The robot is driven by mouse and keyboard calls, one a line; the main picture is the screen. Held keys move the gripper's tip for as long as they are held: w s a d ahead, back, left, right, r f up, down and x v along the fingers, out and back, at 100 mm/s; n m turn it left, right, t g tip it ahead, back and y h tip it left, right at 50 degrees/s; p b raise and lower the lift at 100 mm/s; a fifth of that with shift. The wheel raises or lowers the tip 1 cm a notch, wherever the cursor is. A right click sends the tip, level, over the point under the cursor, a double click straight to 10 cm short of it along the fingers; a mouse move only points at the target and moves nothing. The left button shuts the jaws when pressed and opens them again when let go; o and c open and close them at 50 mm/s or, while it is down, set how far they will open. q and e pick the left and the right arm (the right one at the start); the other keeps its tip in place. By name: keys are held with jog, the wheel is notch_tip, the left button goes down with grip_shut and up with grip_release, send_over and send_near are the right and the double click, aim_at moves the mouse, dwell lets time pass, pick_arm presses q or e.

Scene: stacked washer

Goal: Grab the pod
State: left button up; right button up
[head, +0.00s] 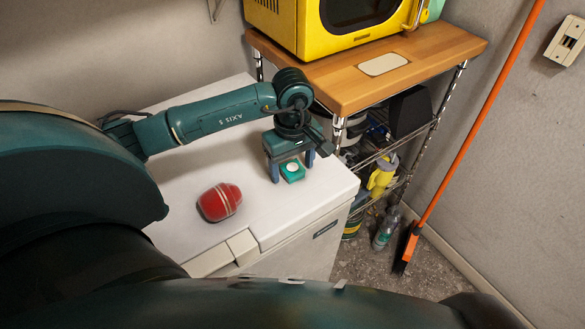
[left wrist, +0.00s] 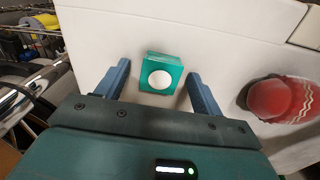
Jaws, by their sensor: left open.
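A small teal pod (head: 293,174) with a white round top sits on the white lid (head: 185,240) of a low appliance, near its right end. My left gripper (head: 291,168) points down over it, with one finger on either side. In the left wrist view the pod (left wrist: 161,60) lies between the two open fingers (left wrist: 159,76), with a gap on both sides. The fingers do not appear to touch it. The right gripper is not in view.
A red ball-like object (head: 219,202) with pale stripes lies on the lid, left of the pod. A wire shelf with a wooden top (head: 430,55) and yellow microwave (head: 320,30) stands behind right. An orange-handled broom (head: 480,120) leans at right.

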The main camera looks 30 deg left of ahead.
pick_arm(q)
jog(key=c, duration=1.1)
jog(key=shift+o, duration=0.2)
jog(key=shift+r, duration=0.1)
